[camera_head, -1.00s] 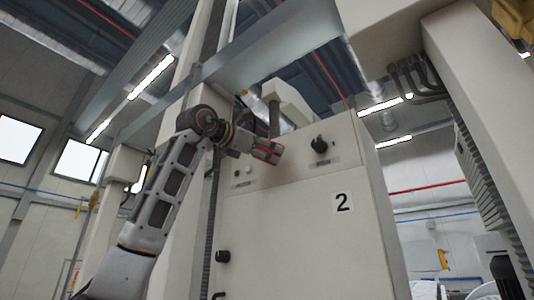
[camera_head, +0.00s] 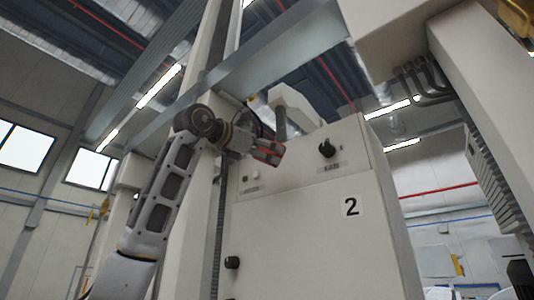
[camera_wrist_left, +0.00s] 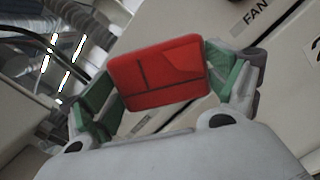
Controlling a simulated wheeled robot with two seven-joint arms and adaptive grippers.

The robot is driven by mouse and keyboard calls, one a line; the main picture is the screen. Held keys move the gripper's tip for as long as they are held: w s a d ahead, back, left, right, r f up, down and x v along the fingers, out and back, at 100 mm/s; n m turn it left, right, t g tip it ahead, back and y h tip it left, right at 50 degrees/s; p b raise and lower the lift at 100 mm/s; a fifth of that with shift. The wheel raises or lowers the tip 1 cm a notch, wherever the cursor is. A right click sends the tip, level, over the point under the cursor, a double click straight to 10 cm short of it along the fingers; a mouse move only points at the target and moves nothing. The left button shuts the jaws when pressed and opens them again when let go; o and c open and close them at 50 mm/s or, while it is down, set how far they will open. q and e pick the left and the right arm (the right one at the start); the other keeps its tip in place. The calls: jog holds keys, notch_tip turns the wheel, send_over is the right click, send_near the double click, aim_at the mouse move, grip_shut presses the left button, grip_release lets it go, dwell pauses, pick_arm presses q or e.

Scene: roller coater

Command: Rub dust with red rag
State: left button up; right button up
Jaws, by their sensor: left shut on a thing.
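My left gripper (camera_head: 262,154) is raised in front of the upper part of a beige machine cabinet (camera_head: 320,225) marked "2". It is shut on the red rag (camera_wrist_left: 158,73), which looks like a folded red pad between the green-lined fingers in the left wrist view. In the head view the red rag (camera_head: 267,156) shows small at the end of the arm, near the cabinet's upper left face. I cannot tell whether it touches the panel. I cannot make out any dust. My right gripper is in no view.
A black knob (camera_head: 327,148) sticks out of the panel right of the gripper. Another black knob (camera_head: 232,262) sits lower left. A grey post (camera_head: 281,124) rises behind the gripper. A beige column with cables (camera_head: 470,110) stands at the right.

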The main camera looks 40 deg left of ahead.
pick_arm(q)
jog(key=shift+s+a, duration=0.1)
jog(key=shift+s, duration=0.75)
